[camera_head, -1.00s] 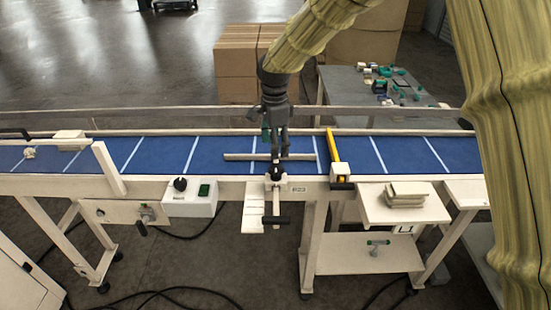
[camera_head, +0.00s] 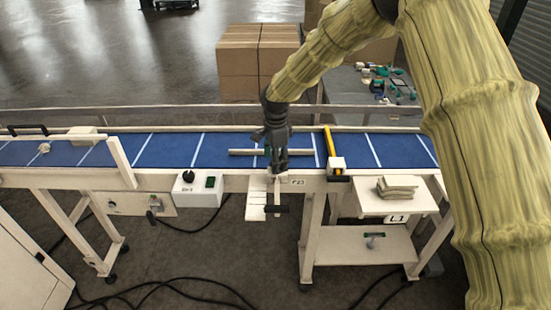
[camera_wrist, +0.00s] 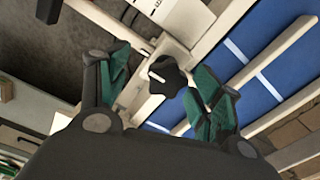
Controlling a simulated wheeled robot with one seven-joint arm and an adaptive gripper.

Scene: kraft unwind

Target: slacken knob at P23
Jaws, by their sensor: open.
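The black lobed knob (camera_wrist: 167,77), with a white line on its top, sits on a pale mount at the conveyor's edge in the wrist view. My gripper (camera_wrist: 168,72) is open, with its green-padded fingers on either side of the knob. I cannot tell whether either finger touches it. In the head view my gripper (camera_head: 276,168) points down at the conveyor's front rail, just left of the P23 label (camera_head: 297,182). It hides the knob there.
A blue conveyor belt (camera_head: 220,150) runs across the view. A yellow bar (camera_head: 328,146) crosses it right of my gripper. A control box (camera_head: 198,188) with a black dial stands left. A black-ended handle (camera_head: 277,209) sticks out below the gripper. A shelf at right holds stacked pieces (camera_head: 397,186).

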